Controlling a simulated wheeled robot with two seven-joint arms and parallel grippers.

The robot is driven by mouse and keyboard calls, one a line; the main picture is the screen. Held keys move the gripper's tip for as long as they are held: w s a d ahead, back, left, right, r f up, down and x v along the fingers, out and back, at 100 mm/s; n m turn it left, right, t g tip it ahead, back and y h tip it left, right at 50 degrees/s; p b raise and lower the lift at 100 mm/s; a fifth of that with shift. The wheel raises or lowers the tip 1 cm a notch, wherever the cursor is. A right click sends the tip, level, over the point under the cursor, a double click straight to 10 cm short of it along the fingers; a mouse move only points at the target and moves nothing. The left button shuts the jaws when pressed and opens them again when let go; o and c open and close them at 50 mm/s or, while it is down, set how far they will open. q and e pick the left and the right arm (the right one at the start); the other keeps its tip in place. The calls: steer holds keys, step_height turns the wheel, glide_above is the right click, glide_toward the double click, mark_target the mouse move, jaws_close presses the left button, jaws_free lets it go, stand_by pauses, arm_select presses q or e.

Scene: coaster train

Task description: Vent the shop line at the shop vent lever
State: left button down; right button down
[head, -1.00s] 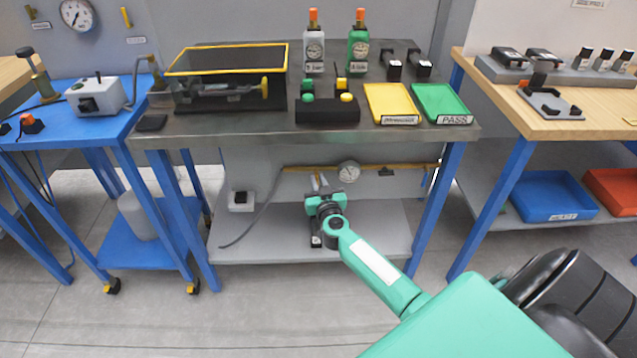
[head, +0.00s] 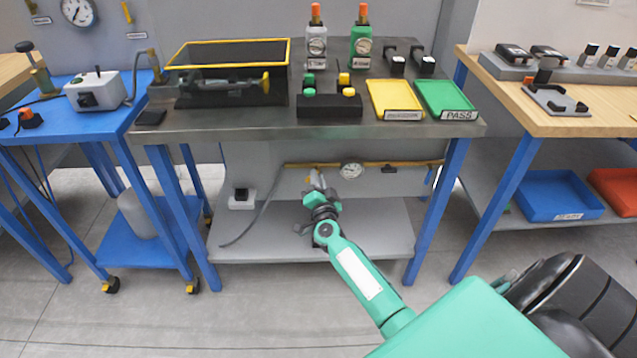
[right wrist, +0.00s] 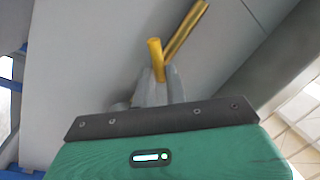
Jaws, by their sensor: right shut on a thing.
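My right gripper (head: 317,184) reaches under the middle bench, up to the yellow pipe (head: 410,164) along the back panel. In the right wrist view, its grey fingers (right wrist: 160,88) are shut on a short yellow handle (right wrist: 155,54), which looks like the shop vent lever. The handle's top stands out above the fingertips and its lower part is hidden between them. A second yellow bar (right wrist: 187,28) slants up to the right just behind it. A round gauge (head: 350,170) sits on the pipe to the right of the gripper. My left gripper is not in view.
The bench's lower shelf (head: 375,232) is below my right arm, with a small white box (head: 242,198) and grey hose at left. The worktop (head: 230,122) is above the gripper. Blue legs (head: 437,215) stand on both sides.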

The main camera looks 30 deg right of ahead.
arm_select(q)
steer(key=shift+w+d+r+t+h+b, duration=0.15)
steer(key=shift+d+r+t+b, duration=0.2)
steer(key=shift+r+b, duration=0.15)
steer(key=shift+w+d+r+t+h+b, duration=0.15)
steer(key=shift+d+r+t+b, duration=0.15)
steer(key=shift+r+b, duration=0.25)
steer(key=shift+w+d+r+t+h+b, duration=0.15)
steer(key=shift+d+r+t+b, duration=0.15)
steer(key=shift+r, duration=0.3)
arm_select(e)
steer(key=shift+w+a+r+m+g+h, duration=0.15)
steer(key=shift+m+h, duration=0.3)
steer(key=shift+m, duration=1.35)
steer(key=shift+s+a+m+g+h, duration=0.1)
steer(key=shift+m+h, duration=0.4)
steer(key=shift+m, duration=1.3)
steer(key=shift+w+a+r+m+g+h, duration=0.15)
steer(key=shift+m+h, duration=0.3)
steer(key=shift+m, duration=1.35)
steer(key=shift+d, duration=0.1)
steer(key=c, duration=1.5)
jaws_free()
steer(key=shift+o, duration=0.2)
steer(key=shift+s, duration=0.1)
